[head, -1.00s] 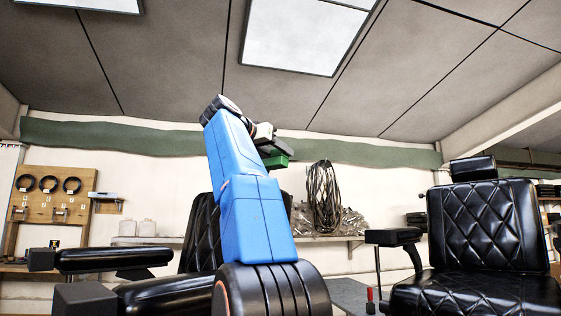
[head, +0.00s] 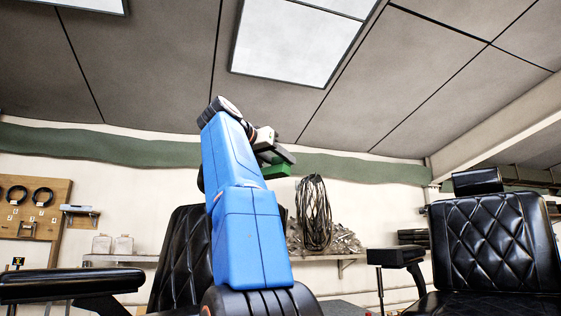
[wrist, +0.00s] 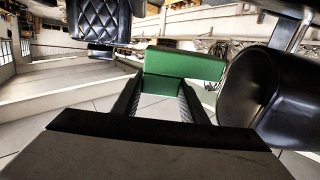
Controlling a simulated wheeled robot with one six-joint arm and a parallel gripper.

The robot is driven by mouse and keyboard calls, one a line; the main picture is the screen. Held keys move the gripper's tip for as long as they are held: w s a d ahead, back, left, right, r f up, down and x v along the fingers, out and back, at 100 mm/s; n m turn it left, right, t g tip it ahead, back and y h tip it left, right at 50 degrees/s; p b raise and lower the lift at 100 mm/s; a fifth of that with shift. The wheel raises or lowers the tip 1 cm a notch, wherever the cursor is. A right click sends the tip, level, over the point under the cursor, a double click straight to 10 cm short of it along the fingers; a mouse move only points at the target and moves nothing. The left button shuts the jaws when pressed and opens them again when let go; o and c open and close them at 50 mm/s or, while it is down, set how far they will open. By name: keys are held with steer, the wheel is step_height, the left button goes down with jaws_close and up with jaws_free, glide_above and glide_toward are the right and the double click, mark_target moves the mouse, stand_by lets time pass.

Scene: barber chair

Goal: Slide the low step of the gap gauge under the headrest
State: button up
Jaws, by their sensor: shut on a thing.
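The green gap gauge (wrist: 185,63) is held between the two finger tips of my gripper (wrist: 165,88) in the wrist view. In the head view the gauge (head: 283,171) shows as a small green piece below the dark gripper. The black padded headrest (wrist: 268,95) fills the right of the wrist view, beside the gauge's right end. I cannot tell whether they touch. In the head view my blue arm hides most of this headrest; a dark edge at the arm's left (head: 201,181) may be part of it.
The near black chair's backrest (head: 180,250) stands behind my arm, with an armrest (head: 70,285) at lower left. A second barber chair (head: 490,240) with its own headrest (head: 477,181) is at right. A wall shelf (head: 120,258) carries jars, and a cable coil (head: 313,215) hangs behind.

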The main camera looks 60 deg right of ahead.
mark_target(275, 178)
steer(key=shift+a, duration=0.15)
steer(key=shift+a, duration=0.15)
steer(key=shift+w+a+f, duration=0.15)
steer(key=shift+f, duration=0.9)
steer(key=shift+w+a+f, duration=0.2)
steer(key=shift+f, duration=0.85)
steer(key=shift+w+a+f, duration=0.15)
steer(key=shift+f, duration=0.9)
steer(key=shift+w+d, duration=0.15)
steer(key=shift+w, duration=1.45)
steer(key=shift+w+d, duration=0.1)
steer(key=shift+w, duration=1.5)
steer(key=shift+w, duration=0.1)
steer(key=o, duration=1.2)
steer(key=shift+c, duration=0.2)
steer(key=shift+f, duration=0.1)
